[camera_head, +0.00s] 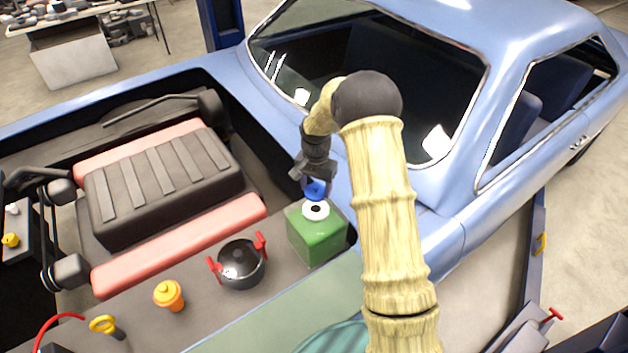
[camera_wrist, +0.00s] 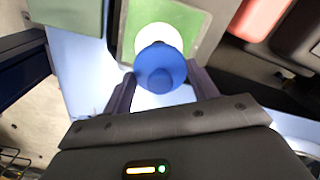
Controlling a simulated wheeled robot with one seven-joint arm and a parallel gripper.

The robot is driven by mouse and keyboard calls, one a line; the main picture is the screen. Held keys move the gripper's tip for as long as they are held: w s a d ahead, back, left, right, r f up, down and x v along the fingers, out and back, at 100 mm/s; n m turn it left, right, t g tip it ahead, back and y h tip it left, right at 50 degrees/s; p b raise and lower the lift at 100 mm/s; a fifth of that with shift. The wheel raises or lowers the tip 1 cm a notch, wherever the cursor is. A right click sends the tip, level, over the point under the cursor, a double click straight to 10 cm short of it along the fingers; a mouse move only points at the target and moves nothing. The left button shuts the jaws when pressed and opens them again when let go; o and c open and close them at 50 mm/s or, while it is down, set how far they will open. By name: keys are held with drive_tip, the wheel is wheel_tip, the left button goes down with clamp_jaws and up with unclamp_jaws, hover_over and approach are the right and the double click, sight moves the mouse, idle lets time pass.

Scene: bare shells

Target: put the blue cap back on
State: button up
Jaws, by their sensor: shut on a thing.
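The blue cap (camera_head: 317,188) is held between the fingers of my gripper (camera_head: 313,177), which is shut on it. In the wrist view the cap (camera_wrist: 160,68) sits between the two fingertips of my gripper (camera_wrist: 160,90). Below it is a green box-shaped tank (camera_head: 316,240) with a round white neck (camera_head: 316,210) that has a dark opening. The cap is just above and behind the neck in the head view. In the wrist view the cap partly covers the white neck (camera_wrist: 158,36) on the green tank (camera_wrist: 200,45). I cannot tell the exact gap between them.
A black pot-like part with red handles (camera_head: 242,264) stands left of the tank. An orange-capped part (camera_head: 169,295) and a yellow ring handle (camera_head: 103,325) are farther left. The engine (camera_head: 160,185) fills the bay. The blue car's windscreen (camera_head: 400,80) is behind.

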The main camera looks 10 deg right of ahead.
sight(315, 209)
drive_tip(key=shift+s+r, duration=0.1)
drive_tip(key=shift+s, duration=0.1)
drive_tip(key=shift+w+f, duration=0.1)
drive_tip(key=shift+f, duration=0.25)
drive_tip(key=shift+f+b, duration=2)
drive_tip(key=shift+f, duration=0.9)
drive_tip(key=shift+f, duration=0.1)
idle(0.5)
drive_tip(key=o, duration=1.4)
